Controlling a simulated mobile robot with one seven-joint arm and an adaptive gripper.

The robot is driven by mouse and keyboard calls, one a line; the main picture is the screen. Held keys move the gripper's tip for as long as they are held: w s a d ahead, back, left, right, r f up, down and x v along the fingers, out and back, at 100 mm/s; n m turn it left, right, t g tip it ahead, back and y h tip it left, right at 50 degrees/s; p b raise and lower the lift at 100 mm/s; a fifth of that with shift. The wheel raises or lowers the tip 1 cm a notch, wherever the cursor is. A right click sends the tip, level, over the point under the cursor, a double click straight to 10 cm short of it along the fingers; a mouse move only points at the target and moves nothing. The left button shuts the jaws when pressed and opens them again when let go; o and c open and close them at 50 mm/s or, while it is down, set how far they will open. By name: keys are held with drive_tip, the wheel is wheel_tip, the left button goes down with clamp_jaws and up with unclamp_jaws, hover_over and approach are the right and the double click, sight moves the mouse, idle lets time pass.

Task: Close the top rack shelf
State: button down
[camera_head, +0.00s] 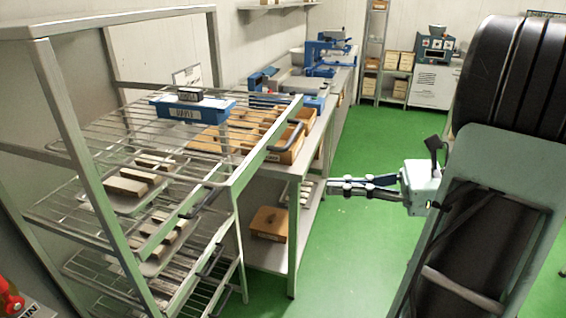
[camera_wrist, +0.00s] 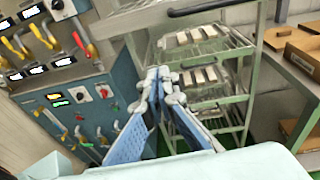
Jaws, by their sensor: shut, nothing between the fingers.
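The grey metal rack (camera_head: 62,110) stands at the left in the head view. Its top wire shelf (camera_head: 120,135) is slid out, its front bar (camera_head: 262,150) standing out beyond the rack's frame toward the aisle. A dark handle (camera_head: 287,136) is on that bar; a dark handle also shows at the top of the wrist view (camera_wrist: 200,6). A blue box (camera_head: 192,108) with a small dark item on top sits on the shelf. My gripper (camera_head: 334,187) is shut and empty, right of the shelf front and apart from it in the head view. Its fingertips meet in the wrist view (camera_wrist: 160,78).
Lower rack shelves hold trays of pale bars (camera_head: 130,182). A workbench (camera_head: 318,125) with wooden boxes and blue machines runs behind the rack. A control panel with levers (camera_wrist: 75,100) stands left in the wrist view. The green floor (camera_head: 355,250) is clear around my gripper.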

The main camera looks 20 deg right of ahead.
drive_tip(key=w+a+r+m+t, duration=0.1)
drive_tip(key=w+a+r+t, duration=0.1)
drive_tip(key=w+a, duration=0.5)
drive_tip(key=a+p, duration=0.1)
drive_tip(key=a, duration=0.1)
drive_tip(key=shift+w+a+r+y, duration=0.25)
drive_tip(key=shift+w+a+y, duration=0.05)
drive_tip(key=shift+a+y, duration=0.1)
approach(162, 143)
drive_tip(key=w+a+f, duration=0.3)
drive_tip(key=w+a, duration=0.6)
drive_tip(key=w, duration=0.3)
drive_tip(key=shift+s+r, duration=0.1)
idle(0.4)
drive_tip(key=shift+d, duration=0.1)
